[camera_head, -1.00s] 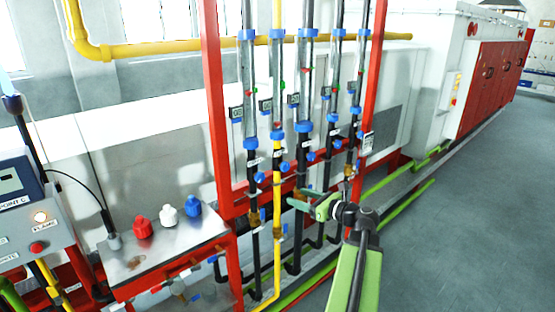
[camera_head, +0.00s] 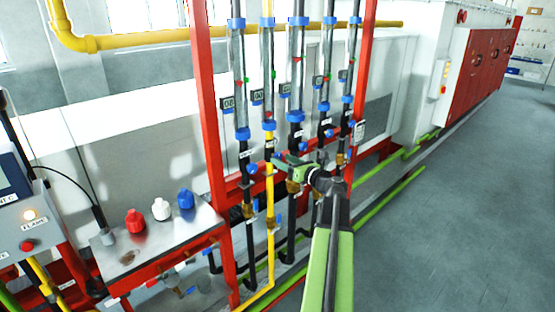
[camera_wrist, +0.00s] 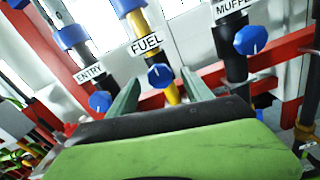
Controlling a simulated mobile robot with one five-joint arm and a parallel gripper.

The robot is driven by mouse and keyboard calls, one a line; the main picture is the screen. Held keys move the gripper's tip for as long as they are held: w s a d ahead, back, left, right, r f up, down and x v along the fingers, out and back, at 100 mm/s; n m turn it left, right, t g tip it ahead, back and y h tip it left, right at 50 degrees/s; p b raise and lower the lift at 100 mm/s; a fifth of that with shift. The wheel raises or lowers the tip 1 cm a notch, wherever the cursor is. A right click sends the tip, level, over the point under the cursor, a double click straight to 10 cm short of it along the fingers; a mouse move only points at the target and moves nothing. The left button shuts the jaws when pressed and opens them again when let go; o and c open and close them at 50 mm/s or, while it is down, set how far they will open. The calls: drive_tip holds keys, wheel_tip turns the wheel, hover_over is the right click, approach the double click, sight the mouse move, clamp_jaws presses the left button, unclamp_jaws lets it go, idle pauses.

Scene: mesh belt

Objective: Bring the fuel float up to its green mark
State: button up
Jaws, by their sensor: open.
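The fuel meter tube (camera_head: 267,60) is the second from the left in the head view, above a yellow pipe. A small red spot, apparently its float (camera_head: 269,114), sits low in the tube, well below a green mark (camera_head: 273,73). In the wrist view the FUEL label (camera_wrist: 147,44) is above a blue fuel knob (camera_wrist: 160,76) with a white pointer line. My gripper (camera_head: 277,160) is open at the fuel pipe. In the wrist view its two fingers (camera_wrist: 158,90) stand either side of the fuel knob, with gaps on both sides.
The blue ENTRY knob (camera_wrist: 100,101) is close left of the fingers, and the MUFFLE knob (camera_wrist: 250,40) is to the right. A red frame (camera_head: 212,130) surrounds the tubes. A metal-topped stand (camera_head: 150,245) with bottles is at the left. The floor (camera_head: 450,230) at right is clear.

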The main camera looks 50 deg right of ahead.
sight(279, 158)
drive_tip(key=w, duration=0.3)
drive_tip(key=shift+w+d, duration=0.15)
clamp_jaws()
drive_tip(key=shift+f, duration=0.1)
idle(0.3)
